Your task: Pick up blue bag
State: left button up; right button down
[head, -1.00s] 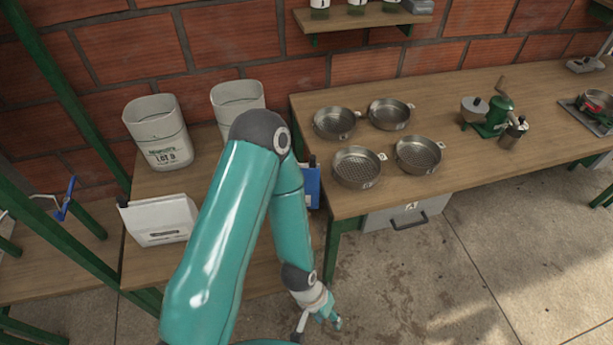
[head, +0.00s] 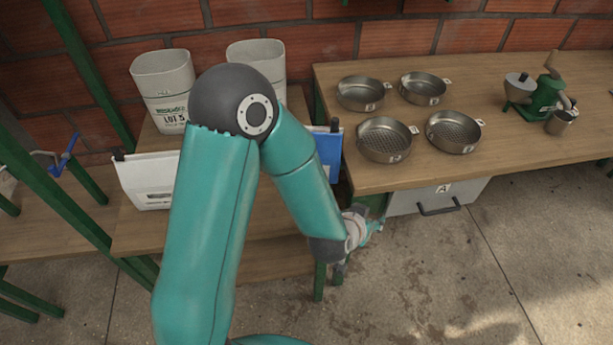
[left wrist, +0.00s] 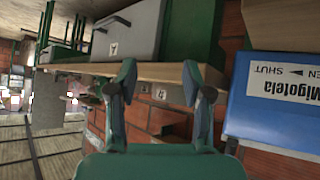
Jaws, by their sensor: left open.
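The blue bag (head: 329,152) stands on the lower wooden bench, at the left end of the higher table, partly hidden behind my left arm in the head view. My left gripper (head: 368,232) is below and to the right of the bag, near the table's front left corner. In the left wrist view the left gripper (left wrist: 160,82) has its fingers spread with nothing held; the bag is right of both fingers. My right gripper is not in view.
A white bag (head: 147,182) and two pale bins (head: 163,84) stand on the bench (head: 140,232). The higher table (head: 400,178) bears several metal pans (head: 384,140) and a green grinder (head: 547,95). A grey drawer (head: 470,193) hangs beneath it. The floor in front is clear.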

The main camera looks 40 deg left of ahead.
pick_arm(q)
jog(key=w+a+r+n+t+y+b, duration=0.1)
jog(key=w+a+r+t+y+b, duration=0.1)
jog(key=a+r+t+y+b, duration=0.3)
pick_arm(e)
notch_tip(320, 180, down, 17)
jog(key=b, duration=0.9)
pick_arm(q)
jog(key=n+y+p, duration=0.4)
jog(key=y+p, duration=0.1)
jog(key=p, duration=0.5)
send_near(335, 124)
jog(key=x, duration=0.5)
jog(key=shift+a+f, duration=0.15)
jog(key=shift+f, duration=0.05)
jog(key=x, duration=0.1)
jog(key=p+x, duration=0.1)
jog(key=x, duration=0.3)
jog(key=shift+r+p, duration=0.25)
jog(key=shift+p, duration=0.1)
jog(key=shift+w+a, duration=0.15)
jog(key=shift+w, duration=0.35)
grip_shut()
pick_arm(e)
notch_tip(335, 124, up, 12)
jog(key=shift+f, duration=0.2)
pick_arm(q)
jog(key=shift+r, duration=0.1)
